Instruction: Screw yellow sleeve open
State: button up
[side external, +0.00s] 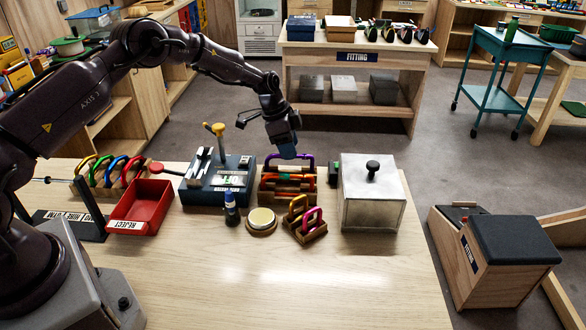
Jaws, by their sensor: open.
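My gripper (287,152) points down over the wooden holder (262,186), which holds a purple carabiner-like piece (303,160) and orange-red pieces (288,180). The fingertips are close to the purple piece; whether they touch it I cannot tell. A sleeve on any of these is too small to make out. My gripper appears empty.
A dark blue device (205,190) with a yellow-topped lever stands left of the holder. A red reject tray (140,207), a blue bottle (231,210) and a round cream pad (262,219) are nearby. The table's front (270,290) is clear.

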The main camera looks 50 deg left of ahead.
jog(key=shift+a+f, duration=0.1)
jog(key=shift+f, duration=1.3)
jog(key=shift+s+d, duration=0.5)
jog(key=shift+d, duration=0.05)
jog(key=shift+w+d+r, duration=0.1)
jog(key=shift+r, duration=1.3)
